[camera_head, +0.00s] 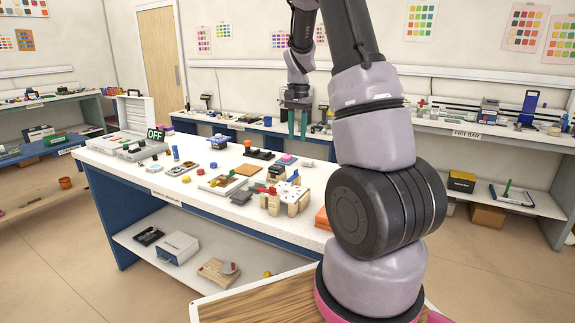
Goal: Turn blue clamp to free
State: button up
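My gripper (298,122) hangs from my raised arm behind the workbench, well above and beyond its top. Its two teal fingers point down with a gap between them, and nothing shows in the gap. A wooden block fixture (291,208) stands near the right end of the white bench top. It carries a pale plate and small red, green and blue parts. A blue clamp cannot be told apart for certain among these small parts, and its turned position cannot be read. My gripper is apart from the fixture.
A lower shelf (150,259) carries boxes. My arm covers the bench's right end. Back counters line the wall. The floor at left is mostly clear.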

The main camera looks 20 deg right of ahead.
aim_at(297, 170)
jog(key=f, duration=0.8)
jog(key=w+f, duration=0.1)
jog(key=f, duration=0.3)
jog(key=shift+d+f, duration=0.1)
jog(key=shift+d, duration=0.1)
grip_shut()
